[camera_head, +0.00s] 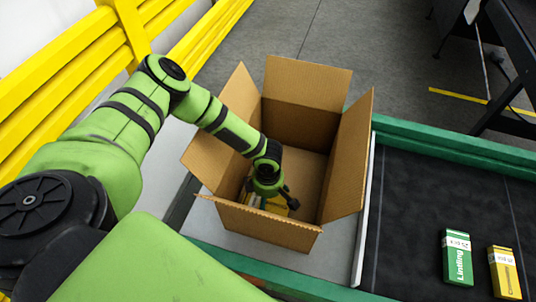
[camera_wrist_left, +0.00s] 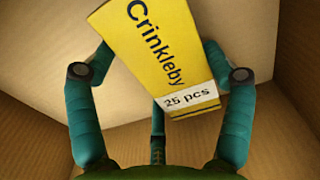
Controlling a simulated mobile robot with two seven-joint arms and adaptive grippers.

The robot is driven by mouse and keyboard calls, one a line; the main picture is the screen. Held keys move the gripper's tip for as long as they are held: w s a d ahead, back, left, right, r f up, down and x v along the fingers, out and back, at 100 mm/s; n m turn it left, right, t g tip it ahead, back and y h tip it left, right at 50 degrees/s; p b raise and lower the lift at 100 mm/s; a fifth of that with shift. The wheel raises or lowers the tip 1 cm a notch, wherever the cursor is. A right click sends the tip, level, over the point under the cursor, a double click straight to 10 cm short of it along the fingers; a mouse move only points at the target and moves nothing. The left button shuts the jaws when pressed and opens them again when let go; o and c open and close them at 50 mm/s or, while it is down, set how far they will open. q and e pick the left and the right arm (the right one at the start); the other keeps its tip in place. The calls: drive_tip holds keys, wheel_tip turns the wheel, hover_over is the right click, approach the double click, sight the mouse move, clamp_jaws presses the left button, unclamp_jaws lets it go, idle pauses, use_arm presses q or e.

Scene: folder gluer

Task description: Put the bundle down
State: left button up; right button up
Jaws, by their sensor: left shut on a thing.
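The bundle, a yellow packet (camera_wrist_left: 165,55) marked "Crinkleby" and "25 pcs", lies tilted between the fingers of my left gripper (camera_wrist_left: 160,85) in the left wrist view. In the head view my left gripper (camera_head: 270,200) reaches down inside an open cardboard box (camera_head: 270,226) and is shut on the packet. Part of the yellow packet (camera_head: 278,207) shows below the gripper, near the box's front wall. The gripper and the front wall hide the rest, so I cannot tell whether the packet touches the box floor. My right gripper is not in view.
The box's flaps stand open around my left arm. To the right a dark conveyor belt (camera_head: 420,215) with green rails carries a green packet (camera_head: 457,257) and a yellow packet (camera_head: 504,272). A yellow railing (camera_head: 60,75) stands at the left.

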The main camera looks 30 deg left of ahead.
use_arm(q)
drive_tip(key=shift+f, duration=0.1)
drive_tip(key=o, duration=1.1)
drive_tip(key=shift+r+b, duration=1)
drive_tip(key=shift+r, duration=5.15)
